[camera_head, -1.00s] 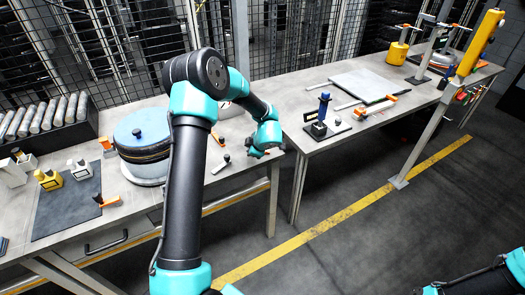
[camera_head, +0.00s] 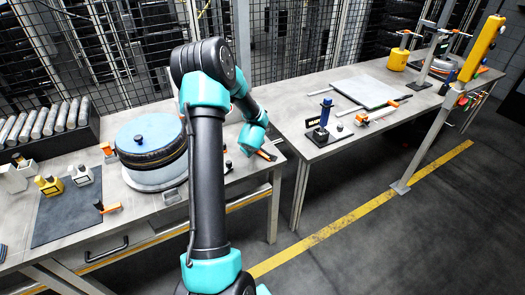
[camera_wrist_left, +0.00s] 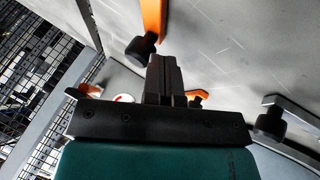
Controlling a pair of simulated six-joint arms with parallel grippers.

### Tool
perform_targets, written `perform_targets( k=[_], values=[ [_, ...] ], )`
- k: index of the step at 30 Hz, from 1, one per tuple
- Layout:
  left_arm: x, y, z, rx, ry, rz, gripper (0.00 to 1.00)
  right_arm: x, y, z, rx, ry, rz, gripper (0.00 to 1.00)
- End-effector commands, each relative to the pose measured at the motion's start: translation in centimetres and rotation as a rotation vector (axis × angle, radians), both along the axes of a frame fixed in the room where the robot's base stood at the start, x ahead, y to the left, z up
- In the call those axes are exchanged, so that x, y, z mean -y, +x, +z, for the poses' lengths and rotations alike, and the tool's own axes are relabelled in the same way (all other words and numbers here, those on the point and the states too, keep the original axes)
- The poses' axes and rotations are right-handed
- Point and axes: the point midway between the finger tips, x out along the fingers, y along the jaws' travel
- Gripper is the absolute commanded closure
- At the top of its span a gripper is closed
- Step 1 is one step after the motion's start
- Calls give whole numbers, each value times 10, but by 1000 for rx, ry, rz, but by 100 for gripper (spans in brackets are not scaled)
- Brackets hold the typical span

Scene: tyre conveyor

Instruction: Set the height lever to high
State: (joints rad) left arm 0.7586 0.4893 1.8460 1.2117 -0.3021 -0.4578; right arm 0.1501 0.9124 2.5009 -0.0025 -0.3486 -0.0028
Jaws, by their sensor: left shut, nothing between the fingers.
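My left gripper shows in the head view (camera_head: 257,150), low over the front right corner of the left bench. In the left wrist view its dark fingers (camera_wrist_left: 163,68) are shut with nothing between them. An orange lever with a black knob (camera_wrist_left: 143,47) is right beside the fingertips there; I cannot tell whether they touch. A second lever with a black knob (camera_wrist_left: 270,122) lies farther right. In the head view, a small lever with a dark knob (camera_head: 228,166) is left of the gripper. No label shows which lever is the height lever. My right gripper is out of view.
A tyre with a blue disc (camera_head: 150,136) stands on the left bench. A blue-handled stand (camera_head: 322,117) and a flat grey plate (camera_head: 368,91) are on the right bench. A gap separates the benches. A yellow-topped post (camera_head: 480,48) stands at the right.

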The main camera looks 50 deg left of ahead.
Motion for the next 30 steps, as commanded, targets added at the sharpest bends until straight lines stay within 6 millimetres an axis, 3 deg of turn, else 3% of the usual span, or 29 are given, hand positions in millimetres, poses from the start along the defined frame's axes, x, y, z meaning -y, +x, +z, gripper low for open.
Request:
perform_targets(
  k=[12,30],
  values=[
    [-8,10,0,1,-1,-180,100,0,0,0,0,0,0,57],
    [-7,12,0,0,0,-194,100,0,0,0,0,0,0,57]
  ],
)
